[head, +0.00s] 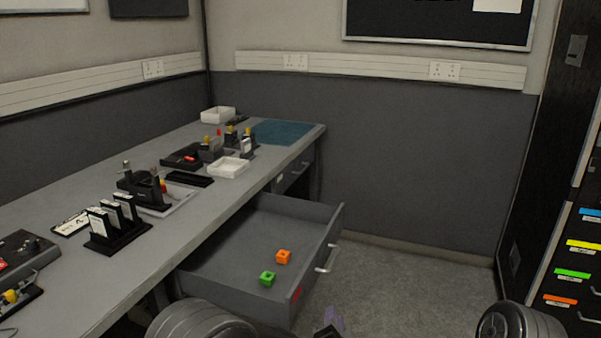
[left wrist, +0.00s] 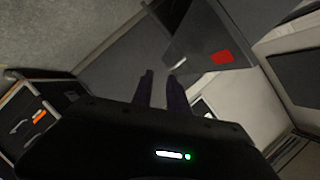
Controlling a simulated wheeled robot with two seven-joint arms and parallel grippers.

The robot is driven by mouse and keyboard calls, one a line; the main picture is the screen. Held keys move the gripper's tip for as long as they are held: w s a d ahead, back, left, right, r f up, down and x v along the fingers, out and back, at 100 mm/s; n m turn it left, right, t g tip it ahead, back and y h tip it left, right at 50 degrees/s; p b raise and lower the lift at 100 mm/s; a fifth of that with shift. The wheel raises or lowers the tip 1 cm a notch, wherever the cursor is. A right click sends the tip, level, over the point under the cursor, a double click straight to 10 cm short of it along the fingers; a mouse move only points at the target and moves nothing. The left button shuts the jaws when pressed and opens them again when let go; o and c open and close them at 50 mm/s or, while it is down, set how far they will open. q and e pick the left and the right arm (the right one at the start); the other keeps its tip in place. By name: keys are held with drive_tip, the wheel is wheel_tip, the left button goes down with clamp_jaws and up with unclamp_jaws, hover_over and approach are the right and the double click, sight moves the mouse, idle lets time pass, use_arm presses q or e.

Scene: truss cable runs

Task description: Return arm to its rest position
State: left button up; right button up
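My left gripper (head: 333,322) shows at the bottom edge of the head view, low in front of the open drawer, with only its tip part in frame. In the left wrist view its two dark fingers (left wrist: 162,84) stand apart with nothing between them, so it is open and empty. Part of my right arm shows at the lower right of the head view, but its gripper is out of frame.
A dark cabinet (head: 545,150) with coloured labels stands at right. Floor (head: 400,285) between is clear.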

use_arm(q)
drive_tip(key=s+a+f+n+g, duration=0.25)
drive_tip(key=a+f, duration=0.35)
drive_tip(key=f, duration=0.4)
drive_tip(key=s+a+f+n+g+h, duration=0.1)
drive_tip(key=s+a+f+n+g, duration=0.25)
drive_tip(key=s+f, duration=0.45)
drive_tip(key=s+a+f+n+g+h, duration=0.1)
drive_tip(key=s+a+f+n+g, duration=0.3)
drive_tip(key=s+f, duration=0.35)
drive_tip(key=s+a+f+n+g+h, duration=0.1)
drive_tip(key=s+g, duration=0.1)
drive_tip(key=s, duration=0.4)
drive_tip(key=s+a+f+n+g, duration=0.1)
drive_tip(key=s+n+g, duration=0.1)
drive_tip(key=s, duration=0.4)
wheel_tip(320, 180, up, 14)
drive_tip(key=s+p, duration=0.2)
drive_tip(key=p, duration=1.2)
drive_tip(key=shift+r, duration=0.2)
